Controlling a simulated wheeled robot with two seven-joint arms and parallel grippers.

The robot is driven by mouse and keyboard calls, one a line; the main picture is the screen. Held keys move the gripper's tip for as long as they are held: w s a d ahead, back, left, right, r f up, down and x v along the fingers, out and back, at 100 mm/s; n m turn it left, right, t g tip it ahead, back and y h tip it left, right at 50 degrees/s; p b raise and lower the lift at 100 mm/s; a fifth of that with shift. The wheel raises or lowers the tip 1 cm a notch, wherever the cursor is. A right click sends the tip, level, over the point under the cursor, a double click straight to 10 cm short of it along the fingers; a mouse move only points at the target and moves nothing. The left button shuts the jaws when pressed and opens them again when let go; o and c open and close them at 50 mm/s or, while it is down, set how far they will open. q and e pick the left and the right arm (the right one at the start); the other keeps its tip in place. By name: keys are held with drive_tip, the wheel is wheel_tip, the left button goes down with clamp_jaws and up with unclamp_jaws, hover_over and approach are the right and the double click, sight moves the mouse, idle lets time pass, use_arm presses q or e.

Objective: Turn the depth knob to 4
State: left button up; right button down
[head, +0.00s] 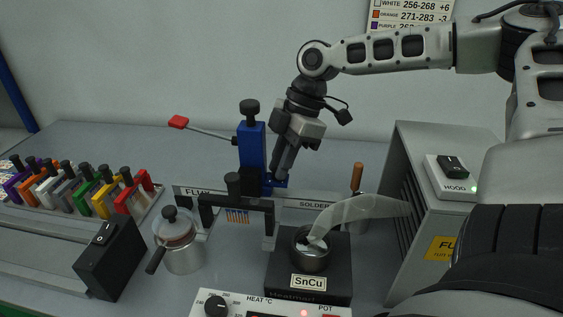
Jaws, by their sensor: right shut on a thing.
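A blue upright column (252,146) with a black knob (249,106) on top stands behind the FLUX and SOLDER stations. A lever with a red end reaches left from it. My right gripper (279,174) points down just right of the column. Its fingers are shut on a small dark part by the blue foot, mostly hidden by the fingers. I cannot make out a depth label, scale or pointer there, so the depth setting is not readable. My left gripper is not in view.
A solder pot (312,262) marked SnCu stands in front, with a clear curved duct over it. A lidded metal pot (183,253) and black switch box (110,257) are at left. Coloured clamps (88,186) stand far left. A grey cabinet (417,170) bounds the right.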

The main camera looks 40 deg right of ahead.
idle(0.4)
drive_tip(key=c, duration=1.4)
unclamp_jaws()
drive_tip(key=shift+o, duration=0.2)
drive_tip(key=shift+r, duration=0.1)
drive_tip(key=shift+r+p, duration=0.2)
drive_tip(key=shift+p, duration=0.1)
drive_tip(key=p+v, duration=0.5)
drive_tip(key=v, duration=0.2)
drive_tip(key=shift+d+r+p, duration=0.15)
drive_tip(key=shift+d+p, duration=0.1)
drive_tip(key=shift+p, duration=0.05)
